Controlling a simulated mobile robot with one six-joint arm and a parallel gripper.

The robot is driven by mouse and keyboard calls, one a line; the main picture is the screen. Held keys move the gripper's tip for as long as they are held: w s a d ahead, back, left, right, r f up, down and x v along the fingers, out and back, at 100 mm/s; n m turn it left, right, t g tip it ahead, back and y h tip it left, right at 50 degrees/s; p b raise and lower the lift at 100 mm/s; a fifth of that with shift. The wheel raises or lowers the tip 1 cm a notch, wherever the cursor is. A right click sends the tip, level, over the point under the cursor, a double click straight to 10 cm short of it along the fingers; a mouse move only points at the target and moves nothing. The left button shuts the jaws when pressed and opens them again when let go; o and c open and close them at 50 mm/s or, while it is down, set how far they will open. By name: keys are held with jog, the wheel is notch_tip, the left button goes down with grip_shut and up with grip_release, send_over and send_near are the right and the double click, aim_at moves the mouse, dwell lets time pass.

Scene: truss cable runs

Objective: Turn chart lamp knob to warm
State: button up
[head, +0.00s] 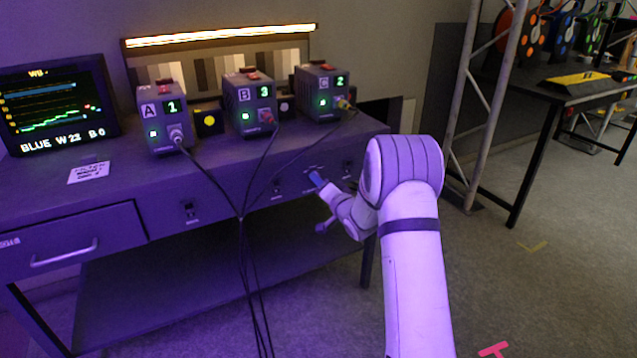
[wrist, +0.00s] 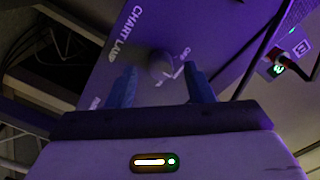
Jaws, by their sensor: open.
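The chart lamp knob (wrist: 162,66) is a small round grey knob on the desk's purple-lit front panel, in the wrist view beside the printed words CHART LAMP. A pale pointer mark shows by it; I cannot read its setting for sure. My gripper (wrist: 158,80) is open, its two blue fingers on either side of the knob, with visible gaps and no clear contact. In the head view my gripper (head: 316,179) is at the desk front, and the knob is hidden or too small there. The chart lamp (head: 220,36) glows warm white above a grey-step chart (head: 225,70).
Camera control boxes A (head: 163,118), B (head: 249,104) and C (head: 322,93) stand on the desk, their cables hanging over the front left of my gripper. A monitor (head: 55,105) stands at left. A truss leg (head: 465,80) rises at right.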

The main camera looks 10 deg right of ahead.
jog(key=v, duration=0.6)
jog(key=shift+s+p, duration=0.2)
jog(key=shift+p, duration=0.25)
